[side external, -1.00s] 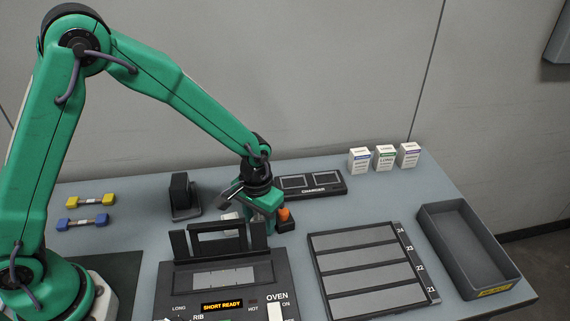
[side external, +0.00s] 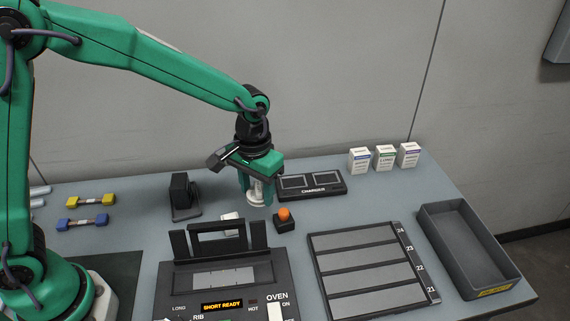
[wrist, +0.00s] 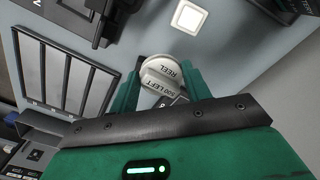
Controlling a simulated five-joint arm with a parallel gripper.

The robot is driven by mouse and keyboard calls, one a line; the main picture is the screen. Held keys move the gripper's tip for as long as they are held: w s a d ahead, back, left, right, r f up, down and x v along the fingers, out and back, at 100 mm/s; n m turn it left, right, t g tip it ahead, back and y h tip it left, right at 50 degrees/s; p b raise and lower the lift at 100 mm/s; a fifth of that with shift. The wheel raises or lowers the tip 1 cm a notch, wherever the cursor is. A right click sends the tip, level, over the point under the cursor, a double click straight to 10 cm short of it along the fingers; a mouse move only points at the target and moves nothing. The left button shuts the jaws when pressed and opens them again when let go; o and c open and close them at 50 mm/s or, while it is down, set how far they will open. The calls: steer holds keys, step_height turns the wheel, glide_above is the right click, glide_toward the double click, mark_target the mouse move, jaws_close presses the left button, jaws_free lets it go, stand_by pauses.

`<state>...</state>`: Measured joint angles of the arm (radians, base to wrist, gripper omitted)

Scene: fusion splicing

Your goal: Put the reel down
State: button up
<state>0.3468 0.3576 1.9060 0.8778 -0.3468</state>
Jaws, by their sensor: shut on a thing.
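The reel (side external: 257,194) is a small whitish-grey spool, and it also shows in the wrist view (wrist: 166,73) with the lettering "REEL" and "500 LEFT" on its face.
The charger (side external: 312,185) is just right of my gripper. A block with an orange knob (side external: 284,220) stands close in front. The oven (side external: 222,285), numbered tray (side external: 368,270) and dark bin (side external: 468,248) lie nearer. A black stand (side external: 184,196) is left.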

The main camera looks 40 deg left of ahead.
stand_by(0.5)
steer(key=shift+w+a+r, duration=0.15)
steer(key=shift+a+r, duration=0.15)
steer(key=shift+a, duration=0.15)
steer(key=a+r, duration=0.8)
steer(key=a, duration=0.5)
steer(key=shift+a+r, duration=0.3)
steer(key=shift+r, duration=0.05)
steer(key=w+d+f+m, duration=0.1)
steer(key=w+d, duration=0.4)
steer(key=d, duration=0.4)
steer(key=w+d+f+m, duration=0.15)
steer(key=w+d, duration=0.35)
steer(key=d, duration=0.5)
steer(key=s+d+f+m, duration=0.1)
steer(key=d+f, duration=0.2)
steer(key=d, duration=0.7)
steer(key=d+f+m, duration=0.1)
steer(key=d+f, duration=0.2)
steer(key=d, duration=0.6)
steer(key=w+a+f, duration=0.2)
steer(key=w, duration=0.1)
steer(key=w+a+f, duration=0.2)
steer(key=w, duration=0.1)
steer(key=w+a+f, duration=0.2)
steer(key=w, duration=0.2)
steer(key=shift+f, duration=0.25)
